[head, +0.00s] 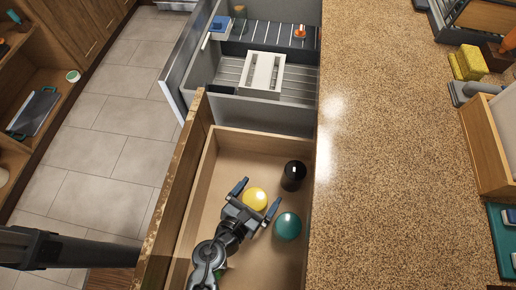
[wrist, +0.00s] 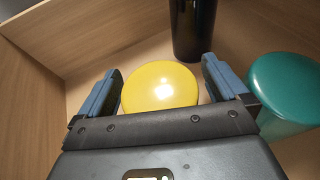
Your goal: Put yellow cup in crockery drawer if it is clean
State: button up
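The yellow cup (head: 255,198) is inside an open wooden drawer (head: 212,165). It shows as a smooth round yellow top in the wrist view (wrist: 160,87), which looks like an upturned base. I see no marks on it; its sides and inside are hidden. My gripper (head: 257,196) is open, reaching down into the drawer. Its two blue fingers are on either side of the yellow cup, with a gap visible on each side in the wrist view (wrist: 163,85). I cannot tell how far above the drawer floor the fingertips are.
A teal cup (head: 287,226) and a black cylindrical vessel (head: 293,175) stand close on the right side of the gripper. Beyond is an open grey dishwasher-like pull-out (head: 230,75) with a white rack (head: 263,73). A speckled counter (head: 395,150) runs along the right.

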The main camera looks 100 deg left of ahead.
aim_at(251, 206)
jog(key=shift+r, duration=0.15)
jog(key=v, duration=0.7)
jog(key=shift+s+d+r, duration=0.1)
jog(key=shift+d, duration=0.1)
